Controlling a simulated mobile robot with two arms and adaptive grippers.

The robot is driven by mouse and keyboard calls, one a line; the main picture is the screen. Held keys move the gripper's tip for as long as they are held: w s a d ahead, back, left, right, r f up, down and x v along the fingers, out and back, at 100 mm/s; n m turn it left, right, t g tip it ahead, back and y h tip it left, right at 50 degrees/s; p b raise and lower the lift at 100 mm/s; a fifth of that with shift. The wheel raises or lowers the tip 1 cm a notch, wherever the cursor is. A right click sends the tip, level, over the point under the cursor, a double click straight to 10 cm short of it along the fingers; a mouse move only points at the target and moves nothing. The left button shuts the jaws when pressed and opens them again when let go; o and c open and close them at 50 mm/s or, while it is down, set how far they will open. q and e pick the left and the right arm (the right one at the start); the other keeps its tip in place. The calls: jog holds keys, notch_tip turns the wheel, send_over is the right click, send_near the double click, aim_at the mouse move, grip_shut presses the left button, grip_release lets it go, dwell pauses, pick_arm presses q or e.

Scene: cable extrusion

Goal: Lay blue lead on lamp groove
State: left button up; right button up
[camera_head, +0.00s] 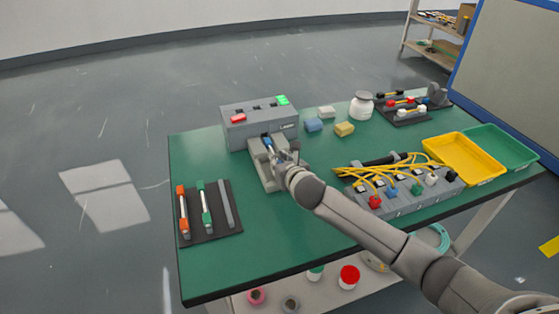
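A grey box (260,125) with slots, a red part and a green part on top stands at the back left of the green table. A light grey block (265,176) sits against its front. A small blue piece (268,143), perhaps the blue lead, shows at the top of this block. My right gripper (279,152) is beside the blue piece, over the block. Its fingers are small and partly hidden, so I cannot tell whether they hold the piece. The lamp groove cannot be told apart clearly. My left gripper is out of view.
A dark mat (210,220) with orange, green and grey bars lies front left. A grey terminal block (408,194) with yellow cables and coloured plugs lies right of my gripper. Yellow (500,174) and green (533,162) trays stand at right. Blue and yellow blocks and a white jar (362,106) are behind.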

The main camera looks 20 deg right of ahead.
jog(key=o, duration=0.3)
jog(key=shift+r, duration=0.35)
jog(key=p+v, duration=0.1)
jog(key=v, duration=1.1)
jog(key=shift+r, duration=0.35)
